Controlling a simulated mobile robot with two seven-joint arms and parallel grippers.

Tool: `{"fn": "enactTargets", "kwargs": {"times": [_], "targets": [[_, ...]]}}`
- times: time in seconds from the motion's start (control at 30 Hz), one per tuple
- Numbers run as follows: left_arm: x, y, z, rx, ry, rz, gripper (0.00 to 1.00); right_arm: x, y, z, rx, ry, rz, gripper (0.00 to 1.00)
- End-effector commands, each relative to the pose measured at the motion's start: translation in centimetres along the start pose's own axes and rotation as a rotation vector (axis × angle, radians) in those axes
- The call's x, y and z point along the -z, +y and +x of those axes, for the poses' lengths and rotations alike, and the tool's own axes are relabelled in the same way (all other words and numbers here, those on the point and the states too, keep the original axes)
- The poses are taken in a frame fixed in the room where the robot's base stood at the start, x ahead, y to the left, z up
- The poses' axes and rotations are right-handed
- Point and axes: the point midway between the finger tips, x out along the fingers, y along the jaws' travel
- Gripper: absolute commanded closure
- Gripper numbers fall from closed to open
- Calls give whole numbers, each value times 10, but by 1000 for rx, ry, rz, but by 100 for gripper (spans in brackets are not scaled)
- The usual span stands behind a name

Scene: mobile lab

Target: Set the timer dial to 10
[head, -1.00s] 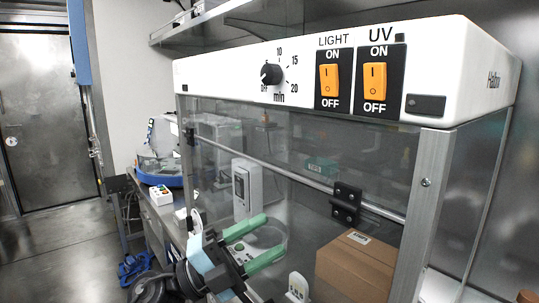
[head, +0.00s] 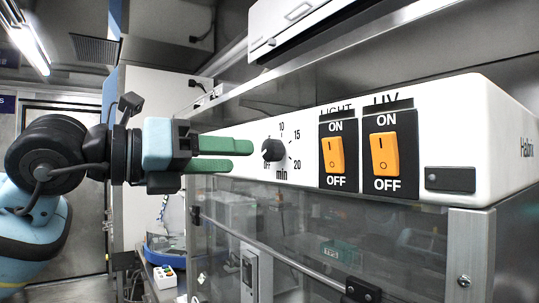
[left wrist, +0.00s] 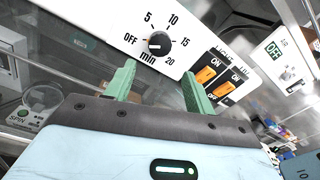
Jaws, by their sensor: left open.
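The timer dial (head: 273,150) is a black round knob on the white front panel (head: 222,179) of a cabinet, with a printed scale up to 20 around it. Its pale mark appears to point toward OFF at the lower left. My left gripper (head: 242,156) has green fingers. It is open and empty, level with the dial and to its left in the head view. In the left wrist view the dial (left wrist: 159,43) shows beyond and between the two fingertips (left wrist: 159,69), apart from them. My right gripper is not in view.
Orange LIGHT (head: 333,154) and UV (head: 384,153) rocker switches sit right of the dial. Below the panel is the cabinet's clear front (head: 310,235) with a metal rail. A metal shelf edge (head: 350,50) runs above. Space before the dial looks free.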

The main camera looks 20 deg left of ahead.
Motion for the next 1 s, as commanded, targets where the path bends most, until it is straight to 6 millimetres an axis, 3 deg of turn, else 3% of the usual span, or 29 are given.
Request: {"fn": "enactTargets", "kwargs": {"times": [0.13, 0.37, 0.8, 1.0], "targets": [[-13, 0, -9, -41, -31, 28, 46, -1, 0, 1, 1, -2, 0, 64], [-14, -1, -7, -43, -33, 29, 46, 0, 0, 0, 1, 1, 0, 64], [-18, 0, 50, -40, -34, 30, 46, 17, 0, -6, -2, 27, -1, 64], [-17, 2, 66, -41, -34, 30, 46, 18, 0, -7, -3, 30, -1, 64]]}}
